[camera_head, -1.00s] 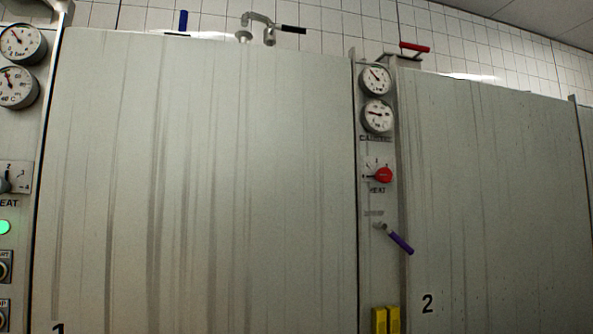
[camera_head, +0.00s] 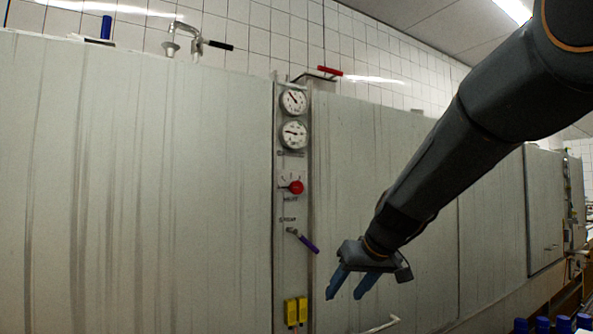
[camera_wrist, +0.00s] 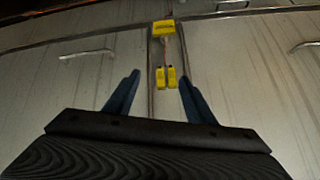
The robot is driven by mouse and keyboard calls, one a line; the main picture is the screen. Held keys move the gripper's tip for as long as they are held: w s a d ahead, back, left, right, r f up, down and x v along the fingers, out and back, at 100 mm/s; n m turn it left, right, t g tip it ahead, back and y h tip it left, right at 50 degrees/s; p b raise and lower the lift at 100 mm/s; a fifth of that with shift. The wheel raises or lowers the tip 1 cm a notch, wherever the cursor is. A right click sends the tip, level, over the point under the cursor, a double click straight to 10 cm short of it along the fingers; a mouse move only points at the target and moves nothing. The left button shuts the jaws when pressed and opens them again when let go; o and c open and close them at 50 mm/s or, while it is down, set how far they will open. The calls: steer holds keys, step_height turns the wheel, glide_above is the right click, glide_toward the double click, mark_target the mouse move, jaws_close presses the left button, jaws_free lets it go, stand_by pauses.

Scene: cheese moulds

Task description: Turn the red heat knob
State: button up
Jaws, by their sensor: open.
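The red heat knob (camera_head: 296,187) sits on the narrow control strip (camera_head: 291,262) between two large metal panels, below two round gauges and above a purple-handled lever (camera_head: 303,241). My gripper (camera_head: 346,294) is open and empty, to the right of the strip and lower than the knob, clearly apart from it. In the wrist view my gripper's two blue fingers (camera_wrist: 155,92) are spread with nothing between them up close. The red knob does not show in the wrist view.
Yellow blocks (camera_head: 296,311) sit low on the strip and also show in the wrist view (camera_wrist: 166,77). A red-handled valve (camera_head: 329,71) and a black-handled tap (camera_head: 200,43) stand along the top edge. Blue-capped items (camera_head: 556,324) are at the lower right.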

mark_target(298, 185)
steer(key=w+a+r+n+t+y+p, duration=0.1)
steer(key=w+a+r, duration=0.2)
steer(key=r, duration=0.6)
steer(key=w+a+r+n+t+y+p, duration=0.1)
steer(key=w+a+r+t+p, duration=0.15)
steer(key=r, duration=0.75)
steer(key=w+a+r+n+t+y, duration=0.1)
steer(key=w+a+r, duration=0.25)
steer(key=r, duration=0.55)
steer(key=shift+w+d+p+x, duration=0.15)
steer(key=shift+p+x, duration=0.45)
steer(key=shift+x, duration=0.65)
steer(key=shift+w+d+p+x, duration=0.15)
steer(key=shift+p+x, duration=0.5)
steer(key=shift+x, duration=0.55)
steer(key=shift+d+p+x, duration=0.15)
steer(key=shift+p+x, duration=0.45)
steer(key=shift+x, duration=0.65)
steer(key=shift+r, duration=0.1)
steer(key=shift+c, duration=0.5)
steer(key=c, duration=0.9)
